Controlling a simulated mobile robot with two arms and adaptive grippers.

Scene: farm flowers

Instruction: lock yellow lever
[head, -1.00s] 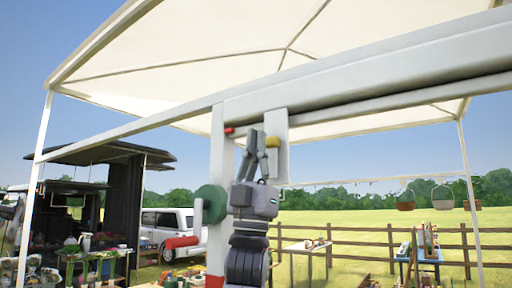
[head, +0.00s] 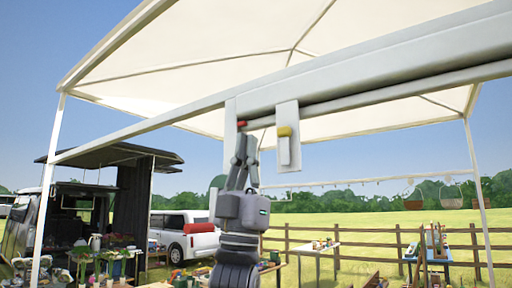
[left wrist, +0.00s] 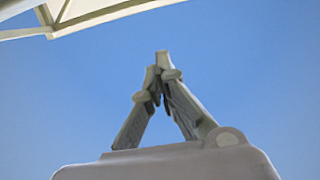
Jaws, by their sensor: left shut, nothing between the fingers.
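The yellow lever (head: 284,131) is on a pale upright plate (head: 294,108) fixed to the canopy's front beam. Its yellow part is on top, and a pale part hangs down below it. My left gripper (head: 245,140) points upward just left of the plate, with a visible gap to the lever. Its fingers meet at the tips and hold nothing. In the left wrist view the closed fingertips (left wrist: 162,62) stand against blue sky, and the lever is not seen there. My right gripper is not in view.
A small red piece (head: 242,124) shows on the beam just above my left fingertips. The thick grey beam (head: 400,75) runs across above. Tables, a fence (head: 350,238) and vehicles stand farther back.

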